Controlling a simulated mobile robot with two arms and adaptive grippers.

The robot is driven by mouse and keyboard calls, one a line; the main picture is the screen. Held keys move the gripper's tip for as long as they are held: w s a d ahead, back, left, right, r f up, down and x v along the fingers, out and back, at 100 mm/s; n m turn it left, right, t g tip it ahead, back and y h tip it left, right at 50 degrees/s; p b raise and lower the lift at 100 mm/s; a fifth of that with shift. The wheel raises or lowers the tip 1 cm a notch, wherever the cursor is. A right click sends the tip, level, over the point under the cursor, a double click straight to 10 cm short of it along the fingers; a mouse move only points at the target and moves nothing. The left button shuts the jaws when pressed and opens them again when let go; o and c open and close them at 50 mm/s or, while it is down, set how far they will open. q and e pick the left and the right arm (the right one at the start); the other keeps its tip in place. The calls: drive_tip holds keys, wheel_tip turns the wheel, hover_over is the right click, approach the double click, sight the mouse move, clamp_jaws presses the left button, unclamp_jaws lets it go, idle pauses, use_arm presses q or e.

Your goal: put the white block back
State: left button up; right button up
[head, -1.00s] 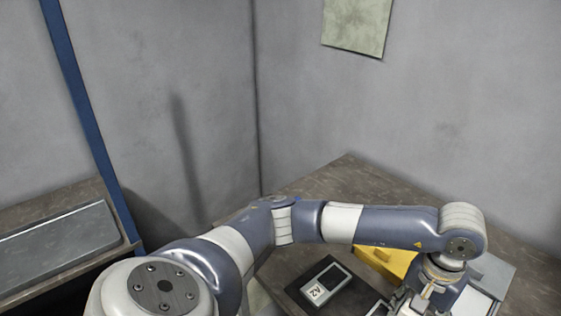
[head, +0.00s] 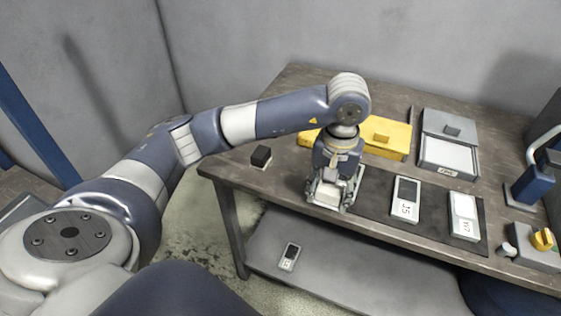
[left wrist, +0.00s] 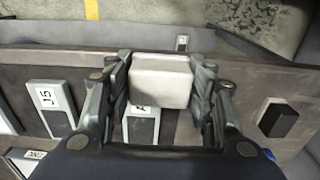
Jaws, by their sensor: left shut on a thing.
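My left gripper (head: 329,201) is above the front part of the workbench, pointing down. It is shut on the white block (left wrist: 160,80), gripped between its two fingers in the left wrist view; the block also shows low between the fingers in the head view (head: 327,195). A labelled grey holder (left wrist: 142,128) lies beneath the block, its label partly hidden. To its right in the head view are a holder marked J5 with a dark recess (head: 405,195) and another holder with a pale insert (head: 464,213). Whether the block touches anything below cannot be told. My right gripper is out of view.
A small black block (head: 261,156) sits left of the gripper on the workbench (head: 290,190). Behind are a yellow box (head: 385,137) and a grey box (head: 448,145). A blue clamp-like fixture (head: 533,183) stands right. Another labelled holder (head: 289,257) lies on the lower shelf.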

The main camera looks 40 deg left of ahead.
use_arm(q)
drive_tip(key=p, duration=0.4)
hover_over(291, 173)
drive_tip(key=shift+s+d+f, duration=0.15)
drive_tip(key=shift+d+f, duration=0.25)
drive_tip(key=shift+f, duration=0.15)
drive_tip(key=shift+a+f, duration=0.1)
drive_tip(key=shift+a, duration=0.2)
drive_tip(key=shift+w+a+f, duration=0.1)
drive_tip(key=shift+w+f, duration=0.05)
drive_tip(key=shift+w, duration=0.05)
wheel_tip(291, 173, down, 3)
drive_tip(key=shift+r+p, duration=0.2)
drive_tip(key=shift+p, duration=0.3)
drive_tip(key=shift+f, duration=0.4)
